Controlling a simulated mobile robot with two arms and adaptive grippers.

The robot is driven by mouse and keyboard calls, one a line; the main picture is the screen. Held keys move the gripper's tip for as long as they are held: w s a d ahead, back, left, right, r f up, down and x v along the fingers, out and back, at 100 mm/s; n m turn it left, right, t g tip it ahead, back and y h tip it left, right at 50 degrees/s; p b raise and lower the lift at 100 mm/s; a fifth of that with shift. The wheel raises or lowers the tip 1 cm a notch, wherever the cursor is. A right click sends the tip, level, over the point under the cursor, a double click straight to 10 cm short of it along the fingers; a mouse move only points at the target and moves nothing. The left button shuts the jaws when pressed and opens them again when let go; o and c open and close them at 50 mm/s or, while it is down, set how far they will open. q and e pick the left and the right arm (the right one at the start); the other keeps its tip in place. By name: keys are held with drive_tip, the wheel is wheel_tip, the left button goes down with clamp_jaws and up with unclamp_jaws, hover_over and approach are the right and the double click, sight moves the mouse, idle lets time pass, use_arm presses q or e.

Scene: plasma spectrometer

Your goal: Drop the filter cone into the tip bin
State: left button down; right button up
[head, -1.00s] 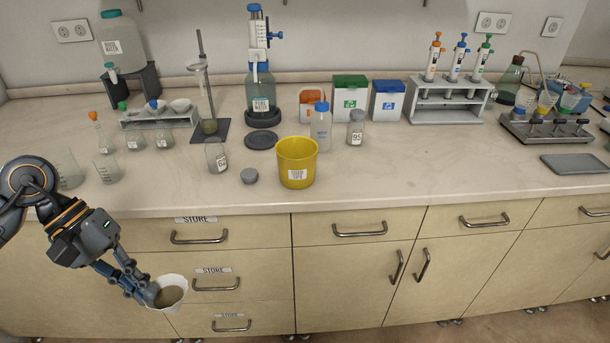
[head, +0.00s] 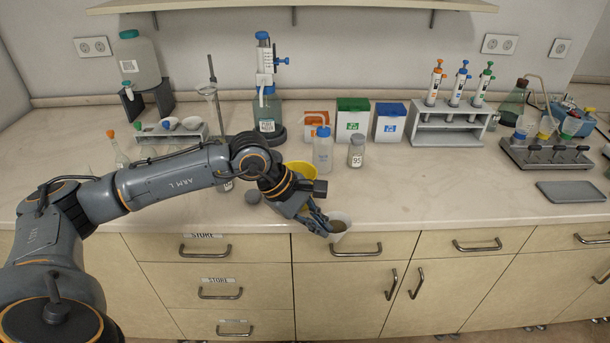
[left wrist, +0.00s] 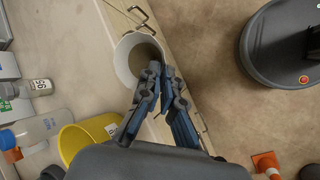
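The filter cone (head: 341,227) is pale, with brown matter inside. My left gripper (head: 324,224) is shut on its rim and holds it near the front edge of the counter. In the left wrist view the cone (left wrist: 126,68) opens towards the camera, its near wall at the fingertips (left wrist: 160,72). The yellow tip bin (head: 303,168) stands on the counter, just behind and left of the cone and mostly hidden by my left gripper. In the left wrist view the bin (left wrist: 70,138) is at the lower left, apart from the cone. My right gripper is not in view.
A wash bottle (head: 323,153) and a jar labelled 95 (head: 356,152) stand close behind the bin. The counter to the right (head: 450,180) is clear. A wall shelf (head: 330,5) overhangs the back.

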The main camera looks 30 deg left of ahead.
use_arm(q)
drive_tip(key=w+a+r+n+g+y+p, duration=0.1)
drive_tip(key=w+a+r+n+y+p, duration=0.6)
drive_tip(key=n, duration=0.6)
drive_tip(key=w+a+r+n+g+y+p, duration=0.1)
drive_tip(key=w+a+r+n+y+p, duration=0.35)
drive_tip(key=r+n, duration=0.65)
wheel_tip(320, 180, down, 8)
drive_tip(key=n+b, duration=0.1)
drive_tip(key=n, duration=0.1)
drive_tip(key=shift+w+d+r+n+g, duration=0.15)
drive_tip(key=shift+w+d+n+g, duration=0.2)
drive_tip(key=shift+w, duration=0.1)
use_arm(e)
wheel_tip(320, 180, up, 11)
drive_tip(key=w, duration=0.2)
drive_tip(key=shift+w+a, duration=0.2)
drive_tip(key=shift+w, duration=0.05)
use_arm(q)
drive_tip(key=shift+y, duration=0.25)
drive_tip(key=c, duration=1.4)
unclamp_jaws()
drive_tip(key=shift+c, duration=0.2)
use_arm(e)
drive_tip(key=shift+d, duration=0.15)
